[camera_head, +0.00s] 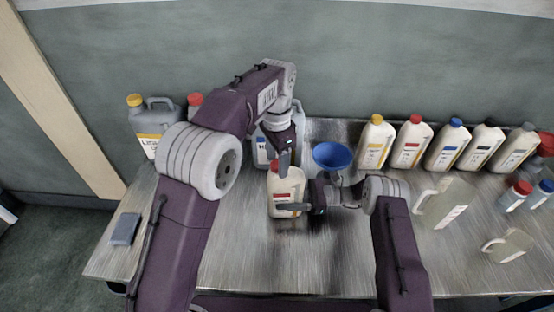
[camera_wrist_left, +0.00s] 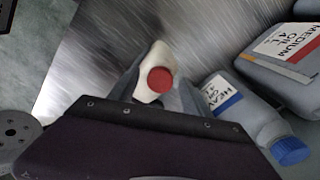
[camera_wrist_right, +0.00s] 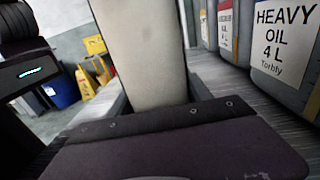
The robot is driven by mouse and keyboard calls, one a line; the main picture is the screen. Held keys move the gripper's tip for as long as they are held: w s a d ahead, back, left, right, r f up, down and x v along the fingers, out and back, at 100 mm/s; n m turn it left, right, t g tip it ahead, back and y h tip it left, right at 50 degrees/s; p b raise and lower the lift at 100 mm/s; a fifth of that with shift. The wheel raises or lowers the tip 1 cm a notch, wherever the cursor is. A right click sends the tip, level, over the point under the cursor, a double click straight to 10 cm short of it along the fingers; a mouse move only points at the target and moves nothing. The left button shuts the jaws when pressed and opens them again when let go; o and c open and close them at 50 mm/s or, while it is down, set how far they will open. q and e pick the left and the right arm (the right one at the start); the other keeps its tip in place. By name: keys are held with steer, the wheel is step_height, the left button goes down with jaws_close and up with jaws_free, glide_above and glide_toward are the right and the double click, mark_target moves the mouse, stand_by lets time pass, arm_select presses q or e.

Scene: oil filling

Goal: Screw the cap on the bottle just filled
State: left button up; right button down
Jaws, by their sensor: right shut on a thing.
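The white bottle (camera_head: 287,190) with a red label stands upright on the metal table, a red cap (camera_head: 275,166) at its top. In the left wrist view the red cap (camera_wrist_left: 159,79) sits over the bottle's top; whether it is threaded on I cannot tell. My left gripper (camera_head: 284,163) points down at the cap, its fingers apart on both sides of it. My right gripper (camera_head: 298,208) is shut on the bottle's body from the right. In the right wrist view the bottle's pale side (camera_wrist_right: 145,50) fills the space between the fingers.
A blue funnel (camera_head: 332,156) stands just right of the bottle. Large oil jugs (camera_head: 155,125) stand behind at the left. Several capped bottles (camera_head: 408,142) line the back right. The front middle of the table is clear.

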arm_select(q)
step_height(320, 180, up, 8)
steer(key=shift+f, duration=0.25)
arm_select(e)
steer(key=shift+c, duration=2)
jaws_free()
arm_select(q)
step_height(320, 180, down, 3)
steer(key=b, duration=0.2)
steer(key=shift+r+b, duration=0.1)
steer(key=shift+b, duration=0.3)
arm_select(e)
steer(key=d, duration=0.8)
steer(key=shift+w+d+f, duration=0.1)
steer(key=shift+w+d, duration=0.05)
steer(key=shift+w, duration=0.2)
steer(key=shift+d, duration=0.35)
